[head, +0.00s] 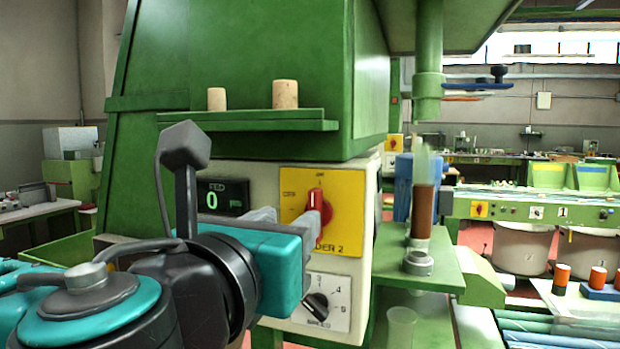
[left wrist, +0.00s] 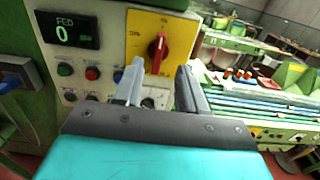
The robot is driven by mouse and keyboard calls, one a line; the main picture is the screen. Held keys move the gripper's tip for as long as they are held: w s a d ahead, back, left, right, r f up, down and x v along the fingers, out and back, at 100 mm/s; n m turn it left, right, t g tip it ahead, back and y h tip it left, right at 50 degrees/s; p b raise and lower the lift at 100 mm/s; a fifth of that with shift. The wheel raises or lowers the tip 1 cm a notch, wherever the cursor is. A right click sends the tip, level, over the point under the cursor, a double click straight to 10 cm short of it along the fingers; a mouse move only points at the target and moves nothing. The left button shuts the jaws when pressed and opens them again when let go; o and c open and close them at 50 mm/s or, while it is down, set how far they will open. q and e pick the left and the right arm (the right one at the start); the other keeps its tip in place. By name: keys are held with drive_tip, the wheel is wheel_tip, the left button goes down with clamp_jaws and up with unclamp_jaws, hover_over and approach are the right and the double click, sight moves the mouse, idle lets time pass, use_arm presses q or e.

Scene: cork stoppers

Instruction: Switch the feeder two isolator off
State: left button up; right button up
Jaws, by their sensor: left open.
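The feeder two isolator is a red rotary knob (head: 318,204) on a yellow plate (head: 345,207) lettered "…DER 2". A mark reading like OFF is at the plate's left and a small one is at its top. The knob stands roughly upright. My left gripper (head: 294,217) is open in front of the plate, its grey fingers close to the knob and partly covering the lettering. In the left wrist view the knob (left wrist: 157,50) shows beyond the fingertips (left wrist: 160,73), between them and nearer the left finger. I see no clear contact. My right gripper is not in view.
A white speed dial (head: 318,302) sits below the yellow plate. A display (head: 222,197) reads 0. Buttons (left wrist: 92,73) lie left of the knob in the wrist view. A green shelf (head: 245,122) with two corks juts out above. A green ledge (head: 440,268) stands right.

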sight(312, 205)
use_arm(q)
drive_tip(key=x, duration=0.8)
drive_tip(key=shift+f, duration=0.1)
clamp_jaws()
